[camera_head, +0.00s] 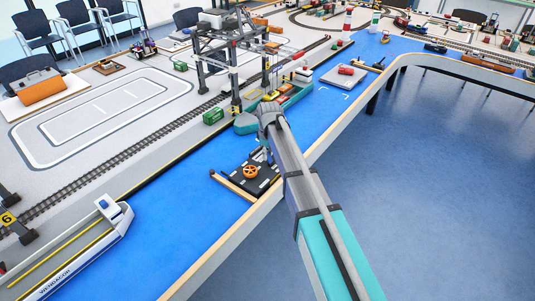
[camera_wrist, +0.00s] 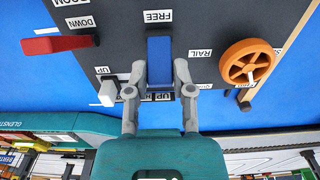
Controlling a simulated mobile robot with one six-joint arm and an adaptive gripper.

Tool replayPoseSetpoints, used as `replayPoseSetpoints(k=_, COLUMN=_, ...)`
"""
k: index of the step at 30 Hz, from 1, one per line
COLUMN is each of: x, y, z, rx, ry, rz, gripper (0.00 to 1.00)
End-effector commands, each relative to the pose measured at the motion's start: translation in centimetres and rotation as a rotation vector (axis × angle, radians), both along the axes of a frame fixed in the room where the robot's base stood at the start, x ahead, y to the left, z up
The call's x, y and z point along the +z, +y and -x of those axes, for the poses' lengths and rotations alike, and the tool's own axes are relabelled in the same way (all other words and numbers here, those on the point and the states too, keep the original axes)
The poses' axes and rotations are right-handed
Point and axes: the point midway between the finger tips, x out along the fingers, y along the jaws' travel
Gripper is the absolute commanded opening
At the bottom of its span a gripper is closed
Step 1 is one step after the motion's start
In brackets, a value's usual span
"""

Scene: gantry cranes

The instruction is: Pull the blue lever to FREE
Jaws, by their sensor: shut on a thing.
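The blue lever (camera_wrist: 159,62) stands on the dark control panel (camera_wrist: 215,22), in the middle of the wrist view. My gripper (camera_wrist: 158,70) has one grey finger on each side of the lever and is shut on it. The FREE label (camera_wrist: 158,17) lies just beyond the lever's upper end in this view. Another label (camera_wrist: 158,97) near its lower end is partly covered by my fingers. In the head view the panel (camera_head: 262,185) sits at the blue table's front edge, and my arm hides most of the gripper and lever.
An orange wheel (camera_wrist: 247,63) is right of the lever, by a RAIL label. A red lever (camera_wrist: 58,44) and a white lever (camera_wrist: 108,92) are on the left. The gantry crane (camera_head: 232,60) and a teal ship (camera_head: 246,124) stand behind the panel.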

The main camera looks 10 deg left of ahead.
Motion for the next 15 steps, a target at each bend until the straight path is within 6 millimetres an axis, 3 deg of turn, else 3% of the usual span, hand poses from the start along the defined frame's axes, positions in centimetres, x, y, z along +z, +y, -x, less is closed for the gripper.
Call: replayPoseSetpoints(k=15, x=-0.1, y=-1.7, z=1.1, rx=-0.003, ry=-0.161, rz=-0.275, gripper=0.00)
